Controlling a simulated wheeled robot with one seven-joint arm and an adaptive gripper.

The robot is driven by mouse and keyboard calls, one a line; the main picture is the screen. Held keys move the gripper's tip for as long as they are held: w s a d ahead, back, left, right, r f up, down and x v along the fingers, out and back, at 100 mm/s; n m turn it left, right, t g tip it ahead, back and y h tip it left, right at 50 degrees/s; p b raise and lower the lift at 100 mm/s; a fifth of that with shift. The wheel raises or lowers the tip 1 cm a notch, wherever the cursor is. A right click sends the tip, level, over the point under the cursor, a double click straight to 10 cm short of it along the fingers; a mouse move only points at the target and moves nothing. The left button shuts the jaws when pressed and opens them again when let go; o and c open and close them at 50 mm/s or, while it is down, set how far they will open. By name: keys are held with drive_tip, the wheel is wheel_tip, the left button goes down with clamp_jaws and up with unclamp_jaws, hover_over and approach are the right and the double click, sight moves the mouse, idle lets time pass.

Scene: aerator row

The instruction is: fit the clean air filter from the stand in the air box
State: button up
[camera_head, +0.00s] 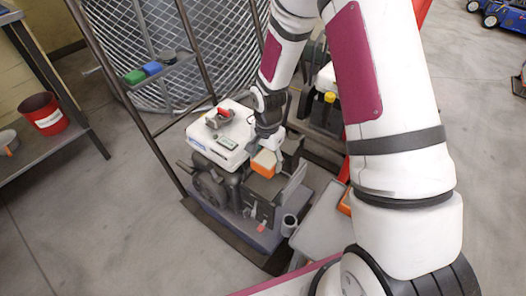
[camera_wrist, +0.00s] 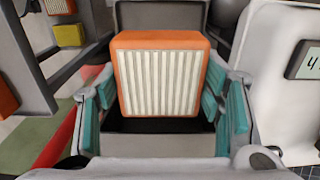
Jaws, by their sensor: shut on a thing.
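The air filter (camera_wrist: 160,82) has an orange frame and pale, clean-looking pleats. My gripper (camera_wrist: 160,100) is shut on it, with teal pads at its left and right sides. The filter also shows in the head view (camera_head: 264,163), held upright at the end of my arm. The air box (camera_head: 262,192) is a dark grey box on the machine's right side. In the wrist view its dark opening (camera_wrist: 160,126) lies just below the filter, and a raised dark panel stands behind. I cannot tell whether the filter's lower edge is inside the opening.
The machine's white cover (camera_head: 222,135) carries a display and a red-and-grey part. A pale stand (camera_head: 321,225) is at right, with an orange item (camera_head: 345,203) beside my arm. A small grey cup (camera_head: 289,224) stands near the box. A red bucket (camera_head: 43,113) is on the left bench.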

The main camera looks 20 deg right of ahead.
drive_tip(key=shift+a+f+b, duration=0.1)
drive_tip(key=shift+f+b, duration=1.25)
drive_tip(key=shift+f, duration=0.6)
drive_tip(key=shift+f, duration=0.2)
drive_tip(key=shift+f+b, duration=0.35)
drive_tip(key=shift+b, duration=0.15)
drive_tip(key=shift+f+b, duration=0.6)
drive_tip(key=shift+f, duration=0.15)
idle(0.5)
drive_tip(key=shift+f, duration=0.35)
drive_tip(key=shift+f+b, duration=0.1)
drive_tip(key=shift+b, duration=0.25)
drive_tip(key=shift+r+p, duration=1.45)
drive_tip(key=shift+r, duration=0.6)
